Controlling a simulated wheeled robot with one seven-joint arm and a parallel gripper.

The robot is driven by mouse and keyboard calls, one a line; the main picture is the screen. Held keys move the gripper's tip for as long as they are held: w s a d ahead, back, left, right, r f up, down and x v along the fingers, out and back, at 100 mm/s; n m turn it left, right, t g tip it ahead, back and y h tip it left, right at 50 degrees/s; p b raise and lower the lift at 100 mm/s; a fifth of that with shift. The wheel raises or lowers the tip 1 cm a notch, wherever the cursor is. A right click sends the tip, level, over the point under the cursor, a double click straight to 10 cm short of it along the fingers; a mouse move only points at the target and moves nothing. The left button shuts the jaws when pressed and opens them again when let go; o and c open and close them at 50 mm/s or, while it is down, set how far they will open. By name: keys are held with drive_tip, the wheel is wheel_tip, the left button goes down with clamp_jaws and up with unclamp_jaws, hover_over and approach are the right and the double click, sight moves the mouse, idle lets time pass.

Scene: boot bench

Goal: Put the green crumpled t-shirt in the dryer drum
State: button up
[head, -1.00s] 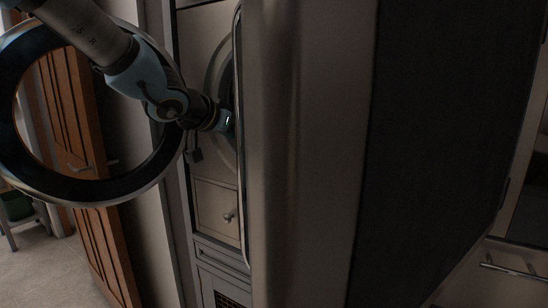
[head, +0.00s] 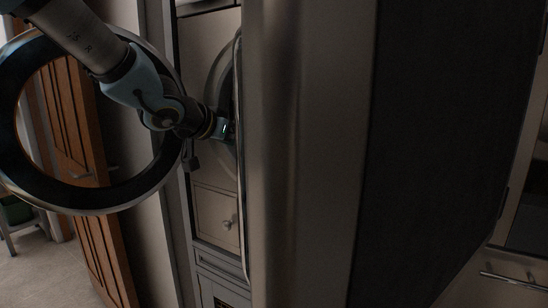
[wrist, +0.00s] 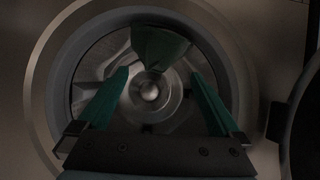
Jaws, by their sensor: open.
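The green crumpled t-shirt (wrist: 160,47) shows in the wrist view inside the round dryer drum (wrist: 108,52), at the top of the picture near the rim. It is beyond my fingertips and appears apart from them. My gripper (wrist: 160,75) is open and empty, its two green fingers spread in front of the drum's opening and pointing at the central hub. In the head view my gripper (head: 224,129) is at the dryer front, its tips partly hidden by a tall steel appliance. The t-shirt is not visible there.
The dryer's round door (head: 12,118) stands open on the left in the head view, with my arm passing in front of it. The door edge shows at the right in the wrist view (wrist: 277,122). A tall steel appliance (head: 300,150) blocks much of the dryer. A drawer (head: 212,213) is below.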

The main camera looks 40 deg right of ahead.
drive_tip(key=p+v, duration=0.8)
drive_tip(key=v, duration=0.1)
